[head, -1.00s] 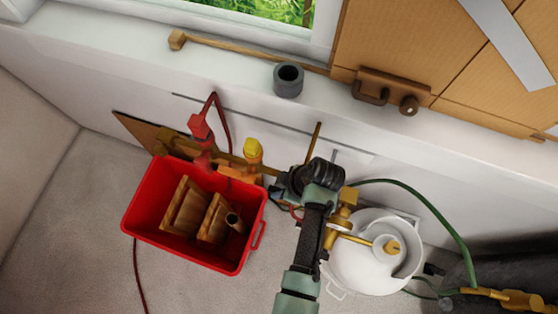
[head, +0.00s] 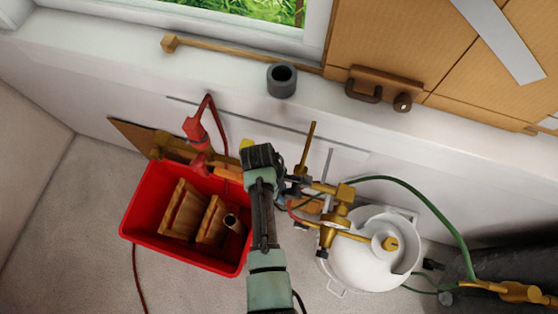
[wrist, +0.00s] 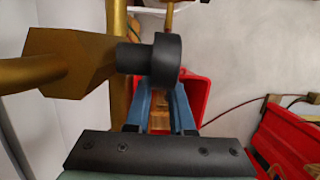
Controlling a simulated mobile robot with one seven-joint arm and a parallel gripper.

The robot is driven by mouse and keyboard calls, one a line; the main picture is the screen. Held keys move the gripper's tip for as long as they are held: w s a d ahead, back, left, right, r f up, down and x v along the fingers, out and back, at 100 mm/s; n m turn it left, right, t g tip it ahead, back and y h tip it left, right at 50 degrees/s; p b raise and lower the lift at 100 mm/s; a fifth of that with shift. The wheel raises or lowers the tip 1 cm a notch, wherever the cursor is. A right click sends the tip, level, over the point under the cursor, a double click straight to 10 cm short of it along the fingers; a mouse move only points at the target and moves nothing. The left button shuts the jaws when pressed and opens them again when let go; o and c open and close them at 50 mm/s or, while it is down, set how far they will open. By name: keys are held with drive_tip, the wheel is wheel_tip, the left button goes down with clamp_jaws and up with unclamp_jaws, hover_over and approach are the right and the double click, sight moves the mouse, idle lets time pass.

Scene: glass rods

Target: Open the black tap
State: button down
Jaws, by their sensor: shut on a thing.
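The black tap (wrist: 166,58) is a round dark knob on a short dark stem. The stem joins a brass fitting (wrist: 75,62) at the left of the wrist view. My gripper (wrist: 168,100) has blue fingers that reach up to the knob from below, one on each side. It is shut on the knob, which hides the fingertips. In the head view my arm comes up from the bottom, and its wrist stands left of the brass pipework (head: 322,188). The tap itself is hard to make out there.
A red crate (head: 150,225) with wooden pieces stands left of my arm. A white round vessel (head: 350,270) with brass parts stands at right, with a green hose (head: 440,210). Red and orange-yellow torch-like tools are behind the crate. A grey cup (head: 282,82) stands on the ledge.

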sight(285, 193)
drive_tip(key=shift+s+d+f+g+h+b, duration=0.15)
drive_tip(key=shift+d+g+h+b, duration=0.1)
drive_tip(key=shift+h, duration=0.4)
drive_tip(key=shift+w+d+f+g+h+b, duration=0.1)
drive_tip(key=shift+d+f+g+h+b, duration=0.1)
drive_tip(key=shift+h, duration=0.45)
drive_tip(key=shift+s, duration=0.1)
drive_tip(key=c, duration=1.1)
unclamp_jaws()
drive_tip(key=shift+o, duration=0.2)
wheel_tip(285, 193, up, 10)
drive_tip(key=shift+r, duration=0.1)
